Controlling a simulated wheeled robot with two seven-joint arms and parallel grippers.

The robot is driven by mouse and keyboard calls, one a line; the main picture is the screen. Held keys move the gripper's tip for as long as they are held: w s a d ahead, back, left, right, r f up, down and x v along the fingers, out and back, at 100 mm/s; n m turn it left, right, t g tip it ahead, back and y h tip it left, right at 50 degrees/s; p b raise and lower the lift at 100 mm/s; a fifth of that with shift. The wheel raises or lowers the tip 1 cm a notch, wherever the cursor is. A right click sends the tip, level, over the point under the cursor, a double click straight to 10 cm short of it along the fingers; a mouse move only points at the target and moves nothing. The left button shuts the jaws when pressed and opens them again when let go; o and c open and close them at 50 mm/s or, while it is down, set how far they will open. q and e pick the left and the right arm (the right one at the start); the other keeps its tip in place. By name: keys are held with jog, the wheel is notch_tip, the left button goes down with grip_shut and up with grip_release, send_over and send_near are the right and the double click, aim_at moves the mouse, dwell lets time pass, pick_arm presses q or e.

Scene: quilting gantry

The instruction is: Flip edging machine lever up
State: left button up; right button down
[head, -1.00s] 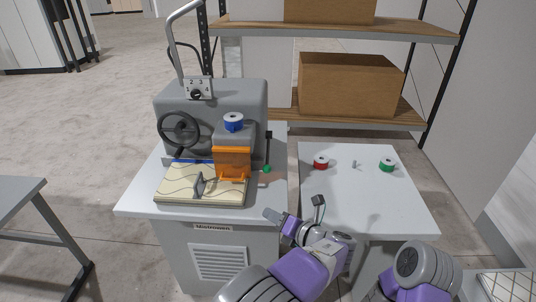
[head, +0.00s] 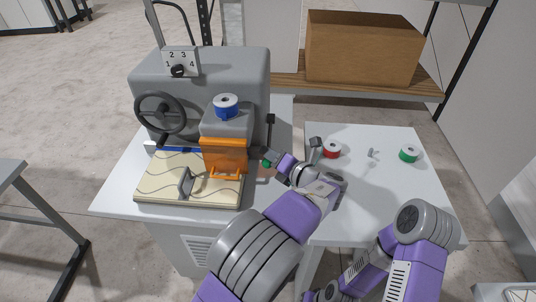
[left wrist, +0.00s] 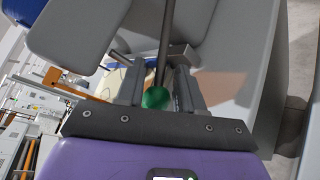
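The edging machine (head: 200,95) is a grey block with a black handwheel on the white table. Its lever (head: 270,130) is a thin black rod at the right side, hanging down to a green knob (head: 266,164). My left gripper (head: 267,158) is at the knob, coming from the lower right. In the left wrist view the green knob (left wrist: 155,97) sits between the two fingers (left wrist: 158,92), which stand apart with a small gap beside it. The rod (left wrist: 165,45) runs up from the knob. My right arm shows at the lower right; its fingers are outside the picture.
An orange guard (head: 225,156) and a cream fabric panel (head: 165,185) are left of the lever. A blue spool (head: 226,105) sits on top. A red spool (head: 332,149) and green spool (head: 409,153) stand on the right table. A cardboard box (head: 362,47) is on the shelf behind.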

pick_arm(q)
jog(key=shift+x, duration=1.1)
jog(key=shift+c, duration=0.3)
jog(key=shift+d, duration=0.1)
grip_shut()
jog(key=shift+f, duration=0.1)
